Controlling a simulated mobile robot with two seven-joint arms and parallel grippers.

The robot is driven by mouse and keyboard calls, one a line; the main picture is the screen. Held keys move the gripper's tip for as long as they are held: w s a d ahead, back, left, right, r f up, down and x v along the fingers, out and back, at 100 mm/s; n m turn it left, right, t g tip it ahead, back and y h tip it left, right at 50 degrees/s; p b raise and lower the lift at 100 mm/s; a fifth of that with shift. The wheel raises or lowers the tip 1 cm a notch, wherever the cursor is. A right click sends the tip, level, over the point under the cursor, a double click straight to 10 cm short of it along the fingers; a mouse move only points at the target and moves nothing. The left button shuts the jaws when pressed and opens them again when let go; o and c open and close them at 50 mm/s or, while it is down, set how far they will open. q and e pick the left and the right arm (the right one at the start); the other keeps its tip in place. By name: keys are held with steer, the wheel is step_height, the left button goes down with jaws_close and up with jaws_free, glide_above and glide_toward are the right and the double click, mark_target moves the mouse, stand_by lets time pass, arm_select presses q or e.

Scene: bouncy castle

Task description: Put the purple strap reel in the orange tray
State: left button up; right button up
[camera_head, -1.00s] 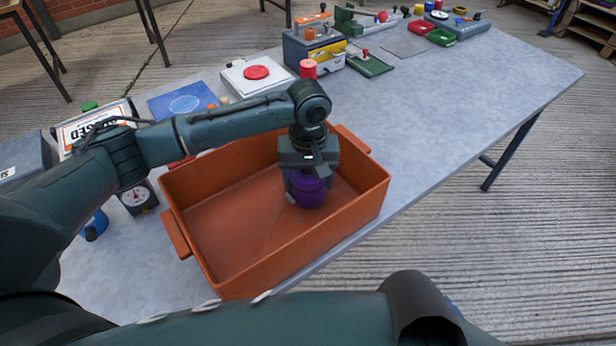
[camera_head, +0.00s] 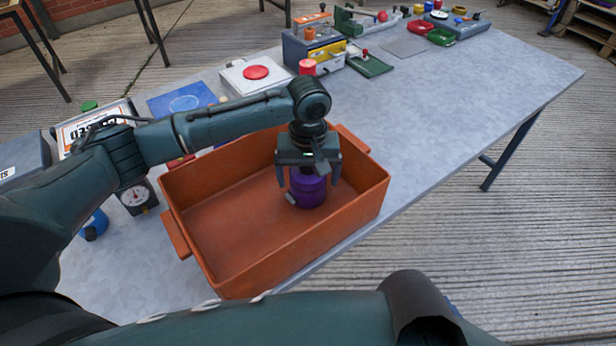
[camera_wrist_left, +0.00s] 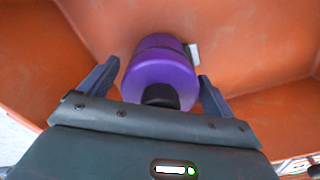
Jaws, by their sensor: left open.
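The purple strap reel (camera_head: 308,190) is inside the orange tray (camera_head: 225,262), towards its right side, and appears to rest on the tray floor. My left gripper (camera_head: 309,180) is open above it, with one finger on each side. In the left wrist view the reel (camera_wrist_left: 158,78) lies between the spread fingers of the left gripper (camera_wrist_left: 160,85), with visible gaps beside them. A dark knob is on the reel's near end and a small light piece sticks out at its side. My right gripper is not in view.
The tray stands on a grey table (camera_head: 440,130) near its front edge. A blue board (camera_head: 182,102), a white box with a red disc (camera_head: 256,73) and a toolbox (camera_head: 314,50) stand behind it. A dial gauge (camera_head: 136,197) is left of the tray.

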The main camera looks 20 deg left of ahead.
arm_select(q)
step_height(320, 180, up, 11)
steer(key=shift+r, duration=0.2)
stand_by(0.6)
